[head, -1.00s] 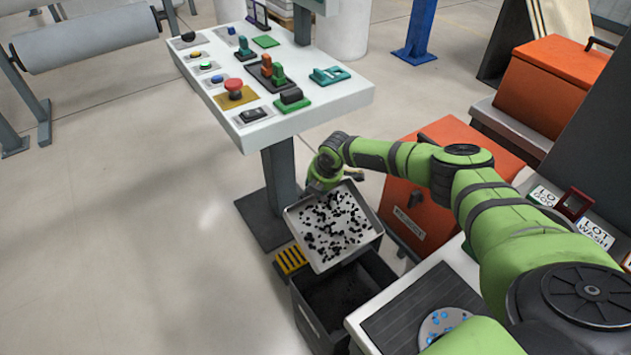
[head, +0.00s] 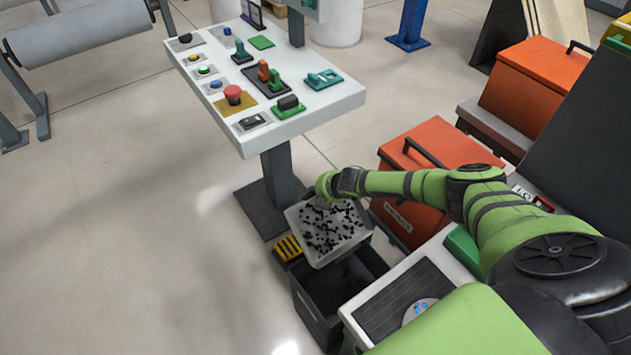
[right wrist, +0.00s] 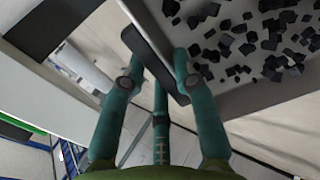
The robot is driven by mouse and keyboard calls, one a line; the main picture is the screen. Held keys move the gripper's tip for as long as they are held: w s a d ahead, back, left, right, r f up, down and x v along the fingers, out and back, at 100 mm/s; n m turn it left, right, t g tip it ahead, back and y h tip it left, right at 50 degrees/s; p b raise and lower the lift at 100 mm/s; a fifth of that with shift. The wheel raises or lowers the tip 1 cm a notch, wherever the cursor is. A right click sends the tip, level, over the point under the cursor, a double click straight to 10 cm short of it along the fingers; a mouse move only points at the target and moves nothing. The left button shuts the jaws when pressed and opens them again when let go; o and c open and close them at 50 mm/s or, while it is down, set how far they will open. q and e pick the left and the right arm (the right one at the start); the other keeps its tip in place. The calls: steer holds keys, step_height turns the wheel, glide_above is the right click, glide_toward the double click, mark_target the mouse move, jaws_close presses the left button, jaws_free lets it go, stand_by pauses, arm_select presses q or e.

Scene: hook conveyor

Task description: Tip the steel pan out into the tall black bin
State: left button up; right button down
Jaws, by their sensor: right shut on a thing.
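The steel pan (head: 340,251) is a shallow, light metal tray with many small black pieces in it. It hangs over the back part of the tall black bin (head: 313,311) and leans slightly toward its near edge. My right gripper (head: 326,187) is shut on the pan's far edge; its fingers (right wrist: 160,72) also show in the right wrist view, around a dark bar at the pan's wall (right wrist: 270,98). The bin stands open on the floor; its inside is dark and its contents are unclear. My left gripper is out of view.
A white control stand (head: 290,125) with buttons and levers rises behind the pan. A yellow-striped step (head: 287,248) lies left of the bin. An orange box (head: 437,150) and a white counter (head: 443,262) are on the right.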

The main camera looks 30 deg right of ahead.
steer(key=shift+s+a, duration=0.1)
steer(key=shift+s, duration=0.35)
steer(key=shift+s+r+t, duration=0.25)
steer(key=shift+t, duration=0.15)
steer(key=shift+s+f+t+b, duration=0.15)
steer(key=shift+s+t+b, duration=0.15)
steer(key=shift+b, duration=0.05)
steer(key=shift+s+b, duration=0.25)
steer(key=shift+b, duration=0.05)
steer(key=shift+s+d+r+t+b, duration=0.2)
steer(key=shift+s+r+t+b, duration=0.1)
steer(key=shift+t, duration=0.1)
steer(key=s+r+t+b, duration=0.4)
steer(key=s+b, duration=0.2)
steer(key=b, duration=0.3)
steer(key=shift+s+d+t+y, duration=0.3)
steer(key=shift+t, duration=0.1)
